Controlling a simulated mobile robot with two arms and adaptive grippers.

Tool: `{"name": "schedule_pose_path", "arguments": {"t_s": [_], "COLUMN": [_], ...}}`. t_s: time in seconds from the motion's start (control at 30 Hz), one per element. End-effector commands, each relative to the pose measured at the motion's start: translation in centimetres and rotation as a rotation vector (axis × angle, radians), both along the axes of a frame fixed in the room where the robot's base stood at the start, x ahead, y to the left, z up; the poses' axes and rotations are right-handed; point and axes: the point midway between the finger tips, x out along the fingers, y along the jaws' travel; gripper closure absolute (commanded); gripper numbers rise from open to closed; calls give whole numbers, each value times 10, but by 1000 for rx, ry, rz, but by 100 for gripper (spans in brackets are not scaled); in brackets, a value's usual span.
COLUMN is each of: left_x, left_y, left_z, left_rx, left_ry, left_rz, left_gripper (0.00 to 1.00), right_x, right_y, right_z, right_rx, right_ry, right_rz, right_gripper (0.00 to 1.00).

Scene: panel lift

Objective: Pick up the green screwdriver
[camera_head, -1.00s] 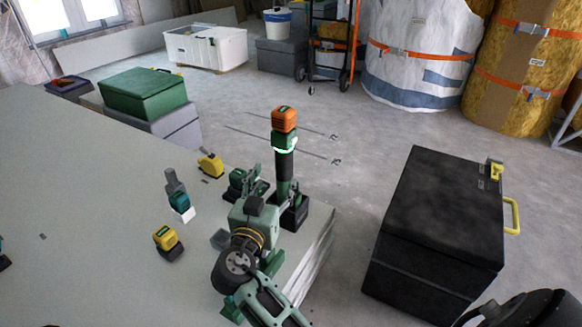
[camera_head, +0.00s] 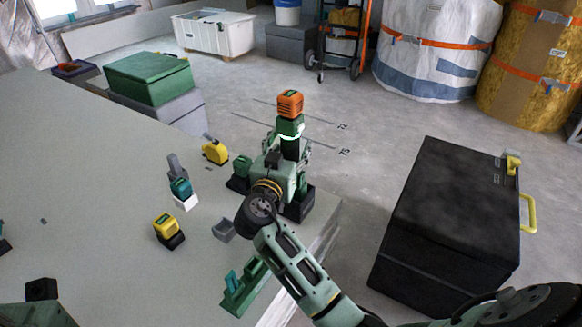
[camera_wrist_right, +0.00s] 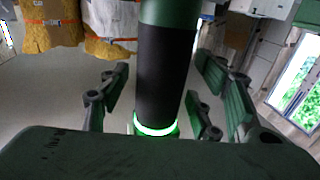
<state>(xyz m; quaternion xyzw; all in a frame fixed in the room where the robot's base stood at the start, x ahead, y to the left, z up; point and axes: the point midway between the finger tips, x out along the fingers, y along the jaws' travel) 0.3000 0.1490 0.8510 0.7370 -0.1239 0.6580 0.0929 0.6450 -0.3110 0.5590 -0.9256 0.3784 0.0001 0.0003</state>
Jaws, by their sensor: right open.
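The green screwdriver (camera_head: 290,128) stands upright near the table's right corner, with an orange top, a green collar, a glowing ring and a black grip. Its lower part is hidden behind my right gripper (camera_head: 276,165). In the right wrist view, the screwdriver's black shaft (camera_wrist_right: 164,75) stands between the spread fingers of my right gripper (camera_wrist_right: 160,98), with gaps on both sides. That gripper is open. I cannot tell whether any finger touches the screwdriver. My left gripper is not identifiable in these views.
A yellow tape measure (camera_head: 215,152), a teal tool (camera_head: 181,188) and a yellow-black item (camera_head: 168,230) lie on the pale table (camera_head: 90,200). A green holder (camera_head: 243,287) is at the front edge. A black chest (camera_head: 455,200) stands to the right across a floor gap.

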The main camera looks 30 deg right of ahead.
Motion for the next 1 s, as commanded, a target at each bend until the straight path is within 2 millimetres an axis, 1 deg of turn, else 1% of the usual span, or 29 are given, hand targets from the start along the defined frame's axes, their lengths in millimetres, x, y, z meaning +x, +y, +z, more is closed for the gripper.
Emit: {"name": "schedule_pose_path", "arguments": {"t_s": [0.1, 0.13, 0.77, 0.8, 1.0], "left_x": [0, 0, 0, 0, 0], "left_y": [0, 0, 0, 0, 0], "left_z": [0, 0, 0, 0, 0], "left_rx": [0, 0, 0, 0, 0], "left_ry": [0, 0, -1, -1, 0], "left_rz": [0, 0, -1, -1, -1], "left_gripper": [100, 100, 100, 100, 100], "right_x": [0, 0, 0, 0, 0], "right_y": [0, 0, 0, 0, 0], "right_z": [0, 0, 0, 0, 0], "right_rx": [-1, -1, -1, -1, 0], "right_ry": [1, 1, 1, 1, 1], "right_rz": [0, 0, 0, 0, 0], "right_gripper": [42, 44, 99, 100, 100]}}
